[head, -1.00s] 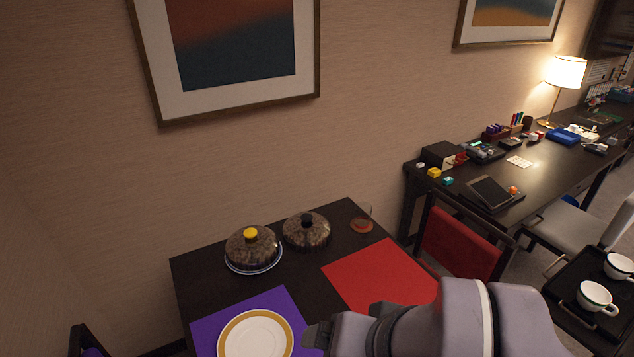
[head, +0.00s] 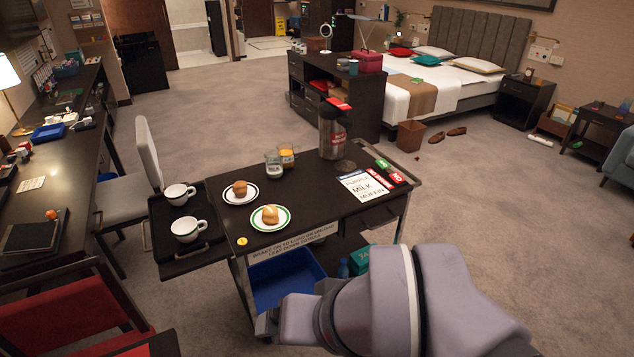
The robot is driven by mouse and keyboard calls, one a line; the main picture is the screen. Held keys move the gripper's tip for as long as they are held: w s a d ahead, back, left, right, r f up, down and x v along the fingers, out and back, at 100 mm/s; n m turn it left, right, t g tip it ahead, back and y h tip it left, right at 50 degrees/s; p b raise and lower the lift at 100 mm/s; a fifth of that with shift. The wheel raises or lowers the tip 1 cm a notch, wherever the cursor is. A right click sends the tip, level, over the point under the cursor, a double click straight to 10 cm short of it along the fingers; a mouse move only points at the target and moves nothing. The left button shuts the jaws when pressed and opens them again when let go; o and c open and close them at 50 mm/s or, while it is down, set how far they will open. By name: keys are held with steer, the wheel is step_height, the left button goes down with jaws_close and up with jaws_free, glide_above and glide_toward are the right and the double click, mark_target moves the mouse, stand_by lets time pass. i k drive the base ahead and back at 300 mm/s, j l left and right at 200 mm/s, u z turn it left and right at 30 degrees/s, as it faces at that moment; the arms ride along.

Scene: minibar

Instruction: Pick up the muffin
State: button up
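A small brown muffin (head: 240,187) sits on a white plate with a dark rim (head: 229,198) on top of a dark service cart (head: 310,207). In front of it, a paler bun-like pastry (head: 270,213) sits on a white plate with a green rim (head: 284,222). My gripper (head: 263,323) shows only in part at the bottom, left of my arm's wrist, in front of the cart and apart from the muffin. Its fingers cannot be made out well enough to tell their state.
A black tray (head: 160,228) with two white cups (head: 187,230) is at the cart's left. Two glasses (head: 280,160), a dark flask (head: 333,133) and a printed card (head: 363,186) stand behind and right. A red chair (head: 70,305) is at lower left.

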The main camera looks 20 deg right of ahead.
mark_target(240, 188)
steer(key=i+z, duration=0.2)
steer(key=i, duration=1.65)
